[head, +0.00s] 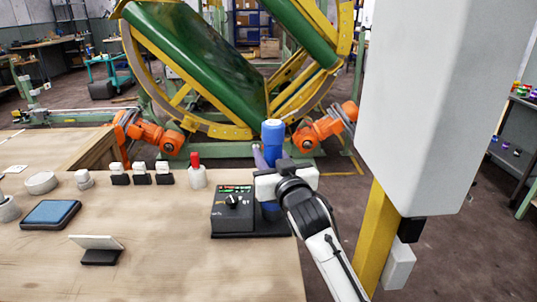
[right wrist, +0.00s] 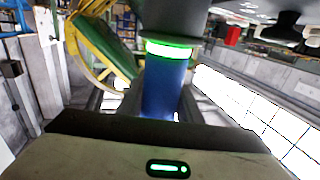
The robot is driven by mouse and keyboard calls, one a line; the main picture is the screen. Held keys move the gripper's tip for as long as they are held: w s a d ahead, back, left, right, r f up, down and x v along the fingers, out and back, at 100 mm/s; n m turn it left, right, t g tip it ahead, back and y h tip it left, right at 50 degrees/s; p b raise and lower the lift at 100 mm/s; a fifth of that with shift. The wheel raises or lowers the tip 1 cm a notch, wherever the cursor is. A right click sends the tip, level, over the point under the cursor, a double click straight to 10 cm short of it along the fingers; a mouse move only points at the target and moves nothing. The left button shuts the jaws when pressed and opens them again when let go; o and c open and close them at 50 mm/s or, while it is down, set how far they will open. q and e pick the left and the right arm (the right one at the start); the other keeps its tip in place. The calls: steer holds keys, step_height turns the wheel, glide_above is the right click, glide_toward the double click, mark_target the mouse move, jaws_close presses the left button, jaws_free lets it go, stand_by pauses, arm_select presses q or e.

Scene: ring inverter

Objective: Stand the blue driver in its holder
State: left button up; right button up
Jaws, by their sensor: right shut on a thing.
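The blue driver (head: 272,134) stands upright at the table's right edge in the head view. My right gripper (head: 285,181) is shut around its middle; a blue part shows above and below the jaws. In the right wrist view the driver (right wrist: 166,88) rises between the jaws, with a lit green ring and a dark collar above it. A black base (head: 258,234) with a dark control box (head: 231,206) lies just below and left of the driver. My gripper hides much of this spot, so I cannot tell whether the driver is seated there. My left gripper is out of view.
A blue pad (head: 50,214) and a small stand (head: 98,249) lie at left. The table (head: 165,265) is clear in front.

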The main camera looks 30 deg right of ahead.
steer(key=o, duration=1.3)
steer(key=shift+f, duration=0.3)
steer(key=v, duration=1)
steer(key=shift+s+r, duration=0.15)
steer(key=shift+r, duration=0.05)
